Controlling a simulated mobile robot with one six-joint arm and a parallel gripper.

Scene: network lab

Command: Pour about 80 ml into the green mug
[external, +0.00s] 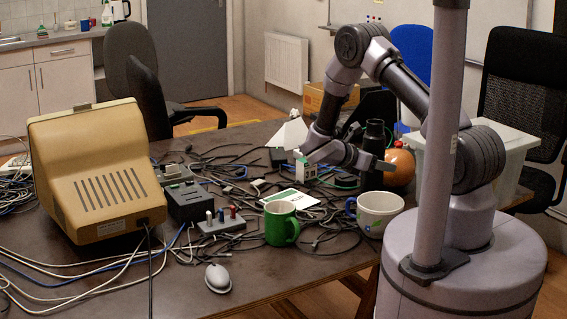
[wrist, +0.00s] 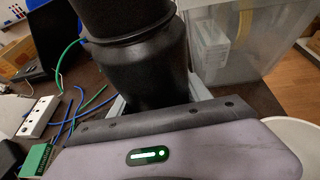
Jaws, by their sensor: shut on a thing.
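The green mug (external: 281,224) stands upright on the dark table near its front edge, with its handle to the right. A black bottle (external: 374,150) stands behind it and to the right. My gripper (external: 366,160) is shut on the black bottle, which fills the upper middle of the wrist view (wrist: 140,70). The bottle looks upright; I cannot tell whether it touches the table. The gripper is behind and to the right of the green mug. The inside of the green mug is mostly hidden, and its contents cannot be seen.
A larger white mug (external: 380,211) with a blue handle stands right of the green mug. An orange round object (external: 400,168) is beside the bottle. A power strip (external: 221,222), a mouse (external: 218,279), a beige monitor (external: 95,170) and many cables crowd the table. A clear bin (wrist: 225,50) is behind.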

